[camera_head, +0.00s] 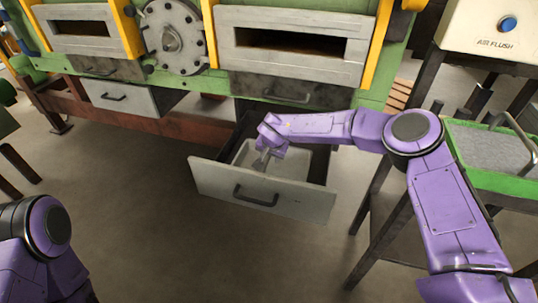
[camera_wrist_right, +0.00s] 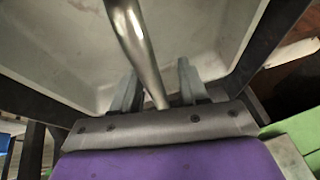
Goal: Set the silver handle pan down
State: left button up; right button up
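The light-grey pan (camera_head: 289,163) is inside the open drawer (camera_head: 262,197) in the head view. Its silver handle (camera_wrist_right: 136,40) shows close up in the right wrist view, with the pale pan interior (camera_wrist_right: 205,35) around it. My right gripper (camera_head: 265,160) reaches down into the drawer at the handle. In the wrist view its two fingers (camera_wrist_right: 158,90) stand apart on either side of the handle, with a gap at the right finger. I cannot tell whether the pan's underside rests fully on the drawer floor. My left gripper is out of view.
The green furnace (camera_head: 190,85) stands behind the drawer, with a second drawer (camera_head: 122,97) partly out at left. A green-rimmed tray (camera_head: 490,180) with a metal handle is on a dark stand at right, below the air flush box (camera_head: 492,28). Floor in front is clear.

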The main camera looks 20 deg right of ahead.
jog(key=v, duration=1.2)
jog(key=shift+r+p, duration=0.2)
jog(key=shift+p, duration=0.15)
jog(key=shift+c, duration=0.3)
